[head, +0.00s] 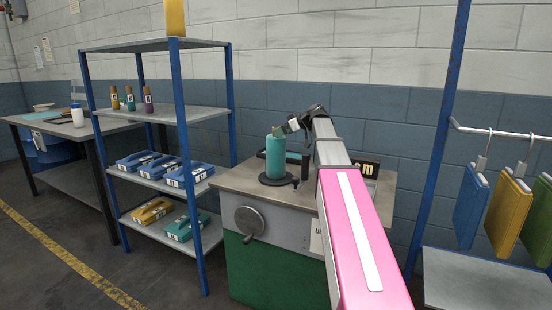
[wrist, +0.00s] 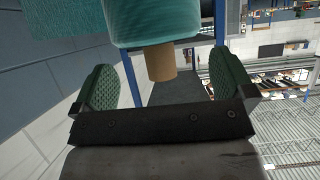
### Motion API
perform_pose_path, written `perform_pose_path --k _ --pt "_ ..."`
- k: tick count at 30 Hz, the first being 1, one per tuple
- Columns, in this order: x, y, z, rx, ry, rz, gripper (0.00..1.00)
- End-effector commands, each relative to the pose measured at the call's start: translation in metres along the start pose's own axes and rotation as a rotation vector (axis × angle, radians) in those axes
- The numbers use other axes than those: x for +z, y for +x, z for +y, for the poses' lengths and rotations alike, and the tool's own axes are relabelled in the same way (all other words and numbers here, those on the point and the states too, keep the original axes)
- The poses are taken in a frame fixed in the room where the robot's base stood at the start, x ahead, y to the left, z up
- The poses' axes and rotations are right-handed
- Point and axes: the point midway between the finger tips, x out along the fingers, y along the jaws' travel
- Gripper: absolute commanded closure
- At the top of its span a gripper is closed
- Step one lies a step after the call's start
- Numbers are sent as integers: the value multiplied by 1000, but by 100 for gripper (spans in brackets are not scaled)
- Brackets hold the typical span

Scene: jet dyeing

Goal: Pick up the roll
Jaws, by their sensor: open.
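The roll (head: 275,157) is a teal cylinder standing upright on a round black base (head: 276,179) on the cabinet top. My gripper (head: 283,130) is at its upper end in the head view, partly overlapping it there. In the wrist view the teal roll (wrist: 150,25) fills the top of the picture, and its brown core end (wrist: 160,62) sticks out toward my gripper (wrist: 159,72). The two green-padded fingers are wide apart, one on each side of the core. Gaps show between the core and both pads.
The roll stands on a grey-topped cabinet (head: 248,184) with a green lower front. A blue-post shelf (head: 178,113) with spools and boxes is close at left. A sign (head: 366,167) stands behind my arm. Coloured hangers (head: 508,212) hang from a rail at right.

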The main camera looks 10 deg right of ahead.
Motion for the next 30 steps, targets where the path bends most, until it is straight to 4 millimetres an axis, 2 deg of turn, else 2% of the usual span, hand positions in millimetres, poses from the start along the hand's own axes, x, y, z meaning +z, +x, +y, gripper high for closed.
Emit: perform_pose_path --k 9,16,17,22,23,30 --pt "-1 42 2 -2 0 -1 0" --pt "-1 43 1 -1 0 -1 0" --pt "-1 43 1 -1 0 -1 6" --pt "-1 43 2 -1 0 -1 62" --pt "-1 43 2 -1 0 1 65" --pt "-2 42 2 -1 0 1 65"
